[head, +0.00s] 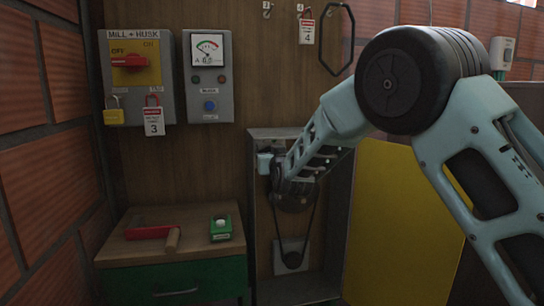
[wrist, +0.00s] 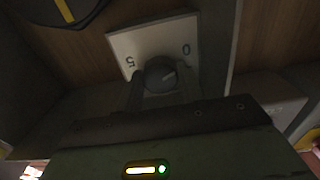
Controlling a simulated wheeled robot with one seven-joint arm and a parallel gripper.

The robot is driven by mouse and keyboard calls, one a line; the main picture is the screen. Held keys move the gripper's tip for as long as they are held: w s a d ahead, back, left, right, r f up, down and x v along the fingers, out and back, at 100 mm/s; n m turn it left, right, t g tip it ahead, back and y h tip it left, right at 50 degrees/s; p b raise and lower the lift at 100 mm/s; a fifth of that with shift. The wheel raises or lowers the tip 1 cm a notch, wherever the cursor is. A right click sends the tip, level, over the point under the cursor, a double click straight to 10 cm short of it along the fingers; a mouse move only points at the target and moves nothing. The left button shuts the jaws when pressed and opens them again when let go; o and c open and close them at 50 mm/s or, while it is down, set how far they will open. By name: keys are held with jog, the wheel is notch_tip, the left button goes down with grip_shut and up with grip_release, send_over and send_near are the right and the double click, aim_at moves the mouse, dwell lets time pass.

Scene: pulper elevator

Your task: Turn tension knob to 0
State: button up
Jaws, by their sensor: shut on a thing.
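The tension knob (wrist: 160,72) is a dark round knob on a tilted white plate (wrist: 128,42) marked 5 at left and 0 at right. A small pale mark on the knob points to the upper right, toward the 0 side; its exact alignment is hard to read. My gripper (wrist: 162,84) is shut on the knob, one finger on each side. In the head view my arm reaches into the open cabinet (head: 342,215), and it hides the knob and fingertips.
A belt runs down to a small dark pulley (head: 292,260) inside the cabinet. A yellow panel (head: 400,220) stands at right. A green cabinet (head: 175,278) holds a red-handled tool (head: 150,232) and a green switch box (head: 221,228). Control boxes (head: 137,80) hang above.

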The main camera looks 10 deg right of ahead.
jog(key=shift+f, duration=0.1)
jog(key=o, duration=1)
jog(key=shift+s, duration=0.1)
jog(key=s+b, duration=0.2)
jog(key=s, duration=1.5)
jog(key=shift+s+d, duration=0.15)
jog(key=shift+d, duration=0.05)
